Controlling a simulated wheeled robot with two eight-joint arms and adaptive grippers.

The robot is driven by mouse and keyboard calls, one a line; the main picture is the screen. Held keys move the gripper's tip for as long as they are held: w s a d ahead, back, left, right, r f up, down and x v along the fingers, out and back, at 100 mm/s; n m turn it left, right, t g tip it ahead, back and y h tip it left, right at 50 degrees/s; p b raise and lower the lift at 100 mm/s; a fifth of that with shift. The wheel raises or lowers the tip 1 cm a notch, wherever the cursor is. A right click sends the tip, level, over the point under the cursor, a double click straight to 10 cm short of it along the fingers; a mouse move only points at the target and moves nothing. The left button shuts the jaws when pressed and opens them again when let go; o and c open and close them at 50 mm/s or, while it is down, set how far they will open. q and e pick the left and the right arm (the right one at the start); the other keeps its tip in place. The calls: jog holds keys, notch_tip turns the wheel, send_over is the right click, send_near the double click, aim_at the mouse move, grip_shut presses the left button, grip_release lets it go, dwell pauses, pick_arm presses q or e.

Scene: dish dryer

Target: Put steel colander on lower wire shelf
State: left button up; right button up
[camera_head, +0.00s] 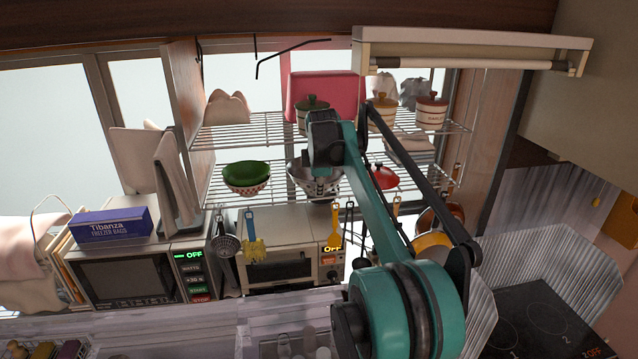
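The steel colander (303,179) is at the height of the lower wire shelf (281,187), just right of the green-and-patterned bowls, partly hidden behind my arm. I cannot tell whether it rests on the wires. My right arm reaches up from the lower right, and its dark wrist and gripper (324,158) are right over the colander's rim. The fingers are hidden or too small to tell whether they grip it. My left gripper is not in view.
Green and patterned bowls (246,176) sit left of the colander, and a red-lidded pot (384,178) right. The upper wire shelf (262,128) carries canisters and a pink board (310,90). Utensils (252,245) hang below. A microwave (125,277) and toaster oven (285,262) stand underneath.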

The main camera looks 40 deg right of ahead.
jog(key=shift+s+r, duration=0.1)
jog(key=shift+s+a+r, duration=0.1)
jog(key=shift+r, duration=0.15)
jog(key=v, duration=1.2)
jog(key=s+a+f+m+t+y, duration=0.1)
jog(key=s+a+f+m, duration=0.25)
jog(key=a+f, duration=0.45)
jog(key=s+a+f+m+y, duration=0.15)
jog(key=s+a+f, duration=0.25)
jog(key=a, duration=0.7)
jog(key=s+a+f+m, duration=0.3)
jog(key=s+a+f, duration=0.2)
jog(key=f, duration=0.4)
jog(key=s+a+f+m+t+y, duration=0.1)
jog(key=s+a+f+m, duration=0.2)
jog(key=s+a+f, duration=0.3)
notch_tip(320, 180, down, 3)
jog(key=shift+s+a+f, duration=0.15)
jog(key=shift+s+f, duration=0.05)
jog(key=shift+s, duration=0.7)
notch_tip(320, 180, down, 30)
jog(key=b, duration=2.9)
jog(key=shift+r+b, duration=0.2)
jog(key=shift+b, duration=0.15)
